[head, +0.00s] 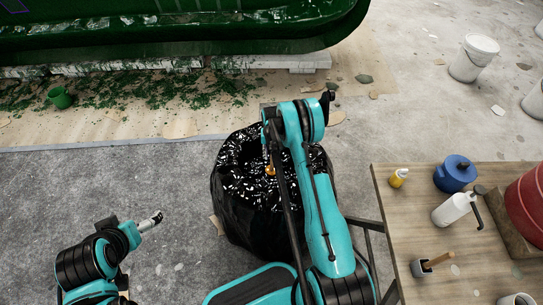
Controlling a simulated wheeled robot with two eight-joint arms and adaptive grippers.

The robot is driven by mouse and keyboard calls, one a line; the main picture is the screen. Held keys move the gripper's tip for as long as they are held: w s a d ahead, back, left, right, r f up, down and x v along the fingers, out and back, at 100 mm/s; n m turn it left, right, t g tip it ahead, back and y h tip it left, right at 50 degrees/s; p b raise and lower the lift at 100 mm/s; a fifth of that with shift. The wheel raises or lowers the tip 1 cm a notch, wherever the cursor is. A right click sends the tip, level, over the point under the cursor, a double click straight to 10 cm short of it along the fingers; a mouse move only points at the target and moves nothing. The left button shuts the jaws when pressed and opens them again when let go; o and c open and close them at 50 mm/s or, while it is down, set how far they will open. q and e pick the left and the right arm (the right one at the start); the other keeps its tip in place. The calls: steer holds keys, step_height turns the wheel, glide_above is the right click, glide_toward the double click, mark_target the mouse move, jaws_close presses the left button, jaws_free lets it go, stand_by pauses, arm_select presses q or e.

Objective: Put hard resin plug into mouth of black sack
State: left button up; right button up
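The black sack (232,201) stands on the grey floor in the middle of the head view, its wide mouth facing up and its inside glossy and crumpled. My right arm reaches over it, with my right gripper (268,161) pointing down above the mouth. A small amber lump, which looks like the hard resin plug (269,170), shows at its fingertips and appears to be held. The fingers are small and partly hidden by my arm. My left gripper (153,220) is at the lower left, away from the sack; its finger opening is too small to tell.
The green hull mould (180,42) spans the back.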

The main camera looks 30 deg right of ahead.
steer(key=s+a+r+n+t+p, duration=0.1)
steer(key=s+a+r, duration=0.15)
steer(key=r, duration=0.85)
steer(key=s+a+r+t+p, duration=0.1)
steer(key=s+a+r, duration=0.15)
steer(key=r, duration=0.95)
steer(key=s+a+r+n+t+p, duration=0.1)
steer(key=s+a+r, duration=0.15)
steer(key=r, duration=0.85)
steer(key=s+a+r+n+t, duration=0.1)
steer(key=s+a+r+t, duration=0.1)
steer(key=s, duration=0.8)
steer(key=s+a+r+n+t, duration=0.2)
steer(key=s+a+r, duration=0.2)
steer(key=s, duration=0.6)
steer(key=shift+a+r, duration=0.25)
steer(key=shift+a, duration=0.15)
